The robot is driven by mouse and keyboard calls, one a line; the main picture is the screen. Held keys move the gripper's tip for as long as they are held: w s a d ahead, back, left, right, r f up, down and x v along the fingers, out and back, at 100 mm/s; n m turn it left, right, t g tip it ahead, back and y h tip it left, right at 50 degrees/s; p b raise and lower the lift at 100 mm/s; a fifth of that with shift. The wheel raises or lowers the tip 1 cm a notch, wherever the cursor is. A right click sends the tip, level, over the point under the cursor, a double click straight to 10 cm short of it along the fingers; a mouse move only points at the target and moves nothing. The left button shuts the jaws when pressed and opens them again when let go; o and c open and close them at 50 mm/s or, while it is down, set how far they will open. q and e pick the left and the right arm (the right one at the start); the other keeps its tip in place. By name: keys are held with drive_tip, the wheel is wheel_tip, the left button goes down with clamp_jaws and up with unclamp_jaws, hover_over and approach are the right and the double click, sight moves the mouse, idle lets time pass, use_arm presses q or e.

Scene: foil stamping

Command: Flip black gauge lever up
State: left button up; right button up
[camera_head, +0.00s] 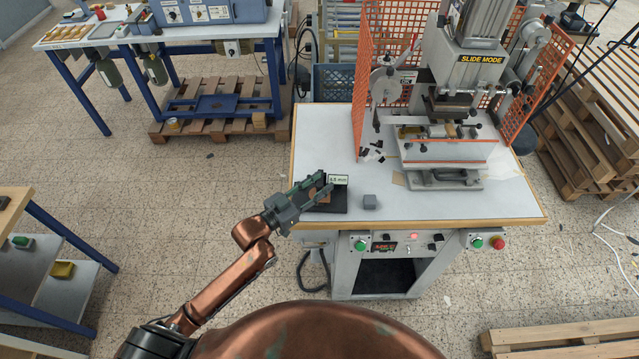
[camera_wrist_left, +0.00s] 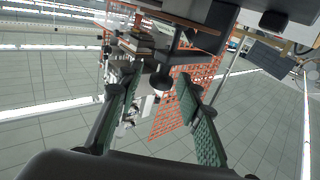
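The gauge, with a small display reading in mm (camera_head: 338,180), stands on a dark base (camera_head: 335,208) near the white table's front left corner. My left gripper (camera_head: 322,184) reaches in from the left and overlaps the gauge in the head view, hiding much of it. In the left wrist view the two green-padded fingers (camera_wrist_left: 158,76) are spread apart. A black rounded knob on a dark stem (camera_wrist_left: 161,80) shows between or just beyond the fingertips; it may be the gauge lever. I cannot tell whether a finger touches it. My right gripper is not in view.
The stamping press (camera_head: 465,90) stands behind, between orange mesh guards (camera_head: 369,60). Small black pieces (camera_head: 373,153) lie on the white table (camera_head: 320,135). Buttons (camera_head: 362,245) line the front panel below the table edge.

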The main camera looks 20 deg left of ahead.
use_arm(q)
drive_tip(key=shift+c, duration=1.3)
drive_tip(key=c, duration=0.5)
clamp_jaws()
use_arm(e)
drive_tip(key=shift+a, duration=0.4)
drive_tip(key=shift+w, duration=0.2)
